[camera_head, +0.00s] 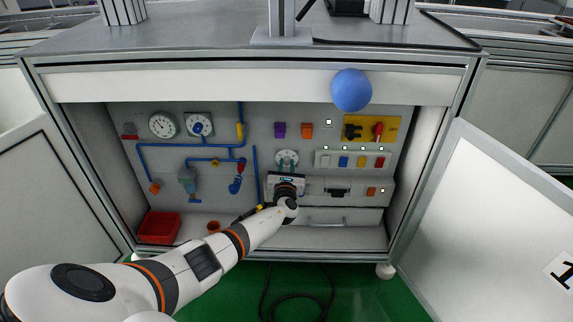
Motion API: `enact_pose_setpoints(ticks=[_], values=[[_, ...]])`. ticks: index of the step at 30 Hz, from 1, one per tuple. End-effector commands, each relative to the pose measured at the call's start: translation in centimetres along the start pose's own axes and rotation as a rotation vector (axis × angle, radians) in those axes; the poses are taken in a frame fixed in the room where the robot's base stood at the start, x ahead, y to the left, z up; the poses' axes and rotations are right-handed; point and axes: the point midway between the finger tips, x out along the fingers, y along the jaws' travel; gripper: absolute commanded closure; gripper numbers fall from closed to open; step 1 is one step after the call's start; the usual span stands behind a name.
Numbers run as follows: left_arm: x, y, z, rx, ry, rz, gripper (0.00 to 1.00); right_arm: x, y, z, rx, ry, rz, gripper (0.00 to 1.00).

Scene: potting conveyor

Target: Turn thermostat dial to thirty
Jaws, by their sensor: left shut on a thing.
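The thermostat dial (287,156), a round white disc with a dark middle, sits on the grey back panel inside the open cabinet. My left gripper (287,164) reaches up to it from below, its two fingers at the lower part of the dial and shut on its knob. The fingers and wrist hide part of the dial, and its scale and pointer are too small to read. My right gripper is not in view.
A round gauge (162,125) and a blue-handled dial (199,125) are at the panel's left, among blue pipes (180,145). A yellow plate (393,126) holds a red switch. A blue ball (351,90) shows before the upper edge. A red bin (159,228) stands lower left.

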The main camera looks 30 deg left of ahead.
Motion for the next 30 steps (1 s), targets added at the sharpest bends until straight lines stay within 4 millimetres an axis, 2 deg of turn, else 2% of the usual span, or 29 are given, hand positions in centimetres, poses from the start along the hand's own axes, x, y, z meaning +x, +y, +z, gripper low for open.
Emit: enact_pose_setpoints(ticks=[6, 19, 20, 23, 30], values=[[-0.16, 0.09, 0.29, 0.044, -0.005, 0.003, 0.99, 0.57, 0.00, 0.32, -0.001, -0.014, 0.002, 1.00], [-0.17, 0.09, 0.36, 0.050, -0.006, 0.003, 0.99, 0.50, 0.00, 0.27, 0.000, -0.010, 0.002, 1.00], [-0.17, 0.09, 0.36, 0.050, -0.006, 0.003, 0.72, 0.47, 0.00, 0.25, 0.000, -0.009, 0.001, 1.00], [-0.14, 0.08, 0.29, 0.049, -0.005, 0.002, 0.55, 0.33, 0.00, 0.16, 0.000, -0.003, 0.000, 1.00], [-0.06, 0.03, 0.12, 0.049, -0.002, 0.001, 0.55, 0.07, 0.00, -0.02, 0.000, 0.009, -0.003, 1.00]])
